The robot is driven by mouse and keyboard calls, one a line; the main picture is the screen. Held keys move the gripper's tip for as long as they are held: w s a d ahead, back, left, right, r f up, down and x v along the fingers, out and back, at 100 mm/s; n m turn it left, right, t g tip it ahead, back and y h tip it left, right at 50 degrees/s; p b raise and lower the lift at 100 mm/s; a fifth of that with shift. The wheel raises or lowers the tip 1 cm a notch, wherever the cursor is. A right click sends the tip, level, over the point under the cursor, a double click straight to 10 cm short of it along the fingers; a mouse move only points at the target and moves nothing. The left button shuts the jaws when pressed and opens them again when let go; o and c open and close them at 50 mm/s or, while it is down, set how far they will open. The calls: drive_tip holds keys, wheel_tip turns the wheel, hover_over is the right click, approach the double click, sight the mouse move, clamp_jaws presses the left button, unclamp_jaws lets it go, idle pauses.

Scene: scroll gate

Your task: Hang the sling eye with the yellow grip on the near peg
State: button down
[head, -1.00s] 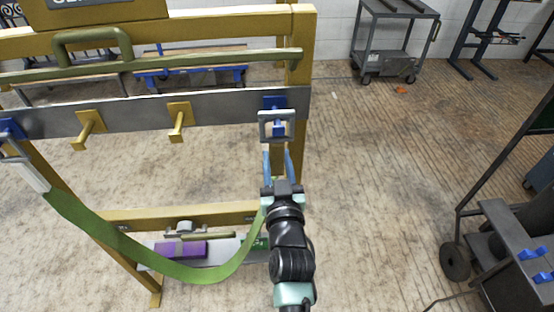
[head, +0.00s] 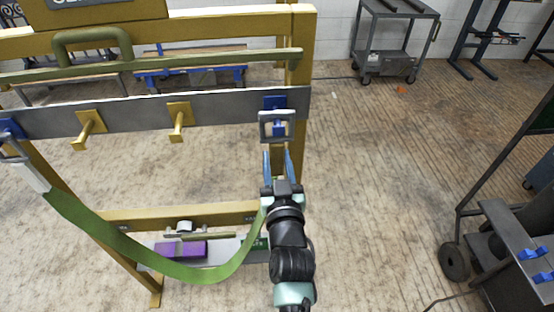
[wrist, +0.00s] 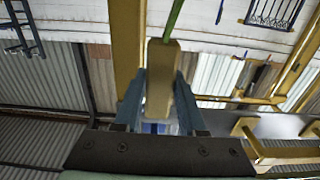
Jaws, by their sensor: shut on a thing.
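My gripper (head: 278,155) points up at the right end of the grey rail (head: 225,105). In the wrist view its fingers (wrist: 158,95) are shut on the yellow grip (wrist: 160,78), with a green strip above it. The square grey sling eye (head: 263,127) stands just above the fingertips, in front of the right blue peg (head: 275,103). Blue shows through its opening; I cannot tell whether it is around the peg. The green sling (head: 130,250) sags left to its other end at the left blue peg (head: 12,128).
Two yellow pegs (head: 88,125) (head: 178,118) stick out from the rail between the blue ones. A purple block (head: 180,250) lies on a low shelf below the sling. A grey cart (head: 392,40) stands far back. Floor to the right is clear up to a dark stand (head: 455,260).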

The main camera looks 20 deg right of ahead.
drive_tip(key=shift+r, duration=0.25)
drive_tip(key=shift+r+p, duration=0.65)
drive_tip(key=shift+p, duration=0.05)
drive_tip(key=v, duration=0.7)
drive_tip(key=shift+p, duration=0.3)
idle(0.6)
drive_tip(key=shift+v, duration=2.5)
